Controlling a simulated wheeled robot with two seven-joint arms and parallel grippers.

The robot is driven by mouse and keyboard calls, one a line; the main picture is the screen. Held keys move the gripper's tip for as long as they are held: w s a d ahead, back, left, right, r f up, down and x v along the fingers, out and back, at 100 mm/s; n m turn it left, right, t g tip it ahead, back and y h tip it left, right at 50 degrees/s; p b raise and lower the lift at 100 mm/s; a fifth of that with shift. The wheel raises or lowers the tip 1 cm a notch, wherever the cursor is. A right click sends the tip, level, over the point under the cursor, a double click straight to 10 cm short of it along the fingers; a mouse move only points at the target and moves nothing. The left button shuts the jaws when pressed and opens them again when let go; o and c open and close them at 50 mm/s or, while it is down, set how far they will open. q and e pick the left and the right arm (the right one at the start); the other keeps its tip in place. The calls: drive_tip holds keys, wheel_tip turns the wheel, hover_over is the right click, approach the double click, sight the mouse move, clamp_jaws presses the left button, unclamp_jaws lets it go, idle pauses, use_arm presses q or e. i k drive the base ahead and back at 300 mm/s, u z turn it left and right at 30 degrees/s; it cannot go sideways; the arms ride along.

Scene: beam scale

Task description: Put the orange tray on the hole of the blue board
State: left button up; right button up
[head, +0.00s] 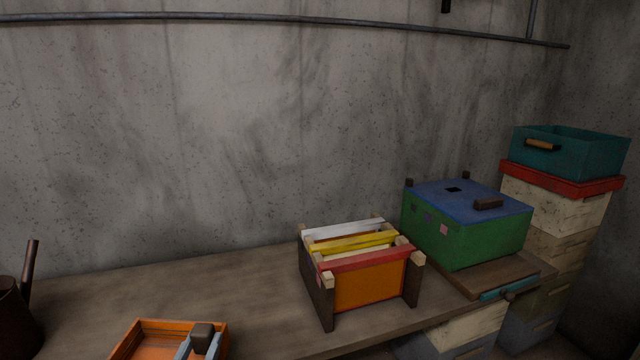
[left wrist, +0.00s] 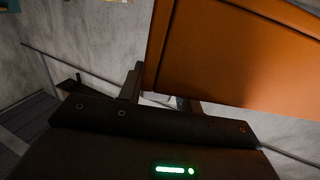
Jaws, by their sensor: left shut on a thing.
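The orange tray (head: 152,328) shows at the bottom left of the head view, cut off by the frame's lower edge. My left gripper (head: 200,343) is shut on it at its right side, around a dark block there. In the left wrist view the orange tray (left wrist: 235,60) fills the upper right, close to the gripper (left wrist: 160,102). The blue board (head: 465,202) lies on top of a green box (head: 440,238) at the right. A small dark square hole (head: 453,189) shows near its back, with a dark handle (head: 488,204) at its front right. My right gripper is not in view.
A rack (head: 366,287) with white, yellow and red bars stands on the table (head: 240,290) between tray and green box. A teal bin (head: 570,155) tops stacked boxes at the far right. A dark can (head: 14,310) stands at far left. The table behind the tray is clear.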

sight(453, 189)
drive_tip(key=z, duration=0.55)
drive_tip(key=k, duration=0.65)
drive_tip(key=z, duration=1.35)
drive_tip(key=i, duration=0.95)
drive_tip(key=z, duration=0.7)
drive_tip(key=i, duration=1.2)
drive_tip(key=u, duration=1.05)
drive_tip(key=i, duration=0.75)
drive_tip(key=u, duration=0.95)
